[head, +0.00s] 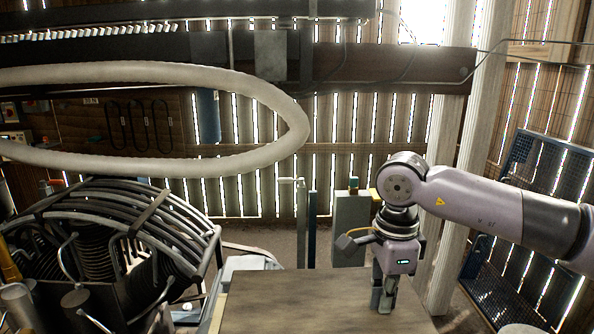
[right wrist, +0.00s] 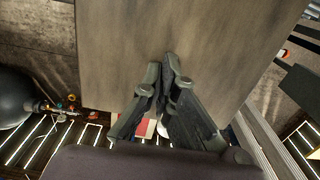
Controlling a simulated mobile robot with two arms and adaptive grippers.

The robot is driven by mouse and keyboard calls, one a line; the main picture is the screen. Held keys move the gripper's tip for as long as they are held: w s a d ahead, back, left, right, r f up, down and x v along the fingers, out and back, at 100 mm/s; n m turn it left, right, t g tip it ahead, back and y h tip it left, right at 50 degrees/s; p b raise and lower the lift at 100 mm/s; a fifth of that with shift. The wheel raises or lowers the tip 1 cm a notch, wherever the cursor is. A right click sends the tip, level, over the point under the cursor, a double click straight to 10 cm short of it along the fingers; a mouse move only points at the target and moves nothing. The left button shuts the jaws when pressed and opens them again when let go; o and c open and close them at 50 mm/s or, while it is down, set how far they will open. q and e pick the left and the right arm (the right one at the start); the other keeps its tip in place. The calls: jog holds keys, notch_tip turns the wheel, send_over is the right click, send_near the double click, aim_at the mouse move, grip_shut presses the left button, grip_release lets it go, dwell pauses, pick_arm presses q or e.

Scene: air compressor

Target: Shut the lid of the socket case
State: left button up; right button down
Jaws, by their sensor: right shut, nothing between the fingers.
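I cannot make out the socket case or its lid in either view. My right gripper (head: 382,306) points down at the right part of a flat brown-grey board surface (head: 290,300), with its fingers together and nothing between them. In the right wrist view the shut fingers (right wrist: 162,68) show over the same board (right wrist: 215,35); whether they touch it I cannot tell. My left gripper is in neither view.
A compressor with curved guard bars (head: 140,225) stands at the left. A pale hose loop (head: 150,70) hangs above it. A grey post-like box (head: 350,228) stands behind the board, and a blue mesh rack (head: 545,165) is at the right. The board's visible top is clear.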

jog(key=shift+r, duration=0.1)
jog(key=shift+r+p, duration=2.2)
jog(key=shift+r, duration=1.3)
jog(key=shift+f, duration=0.1)
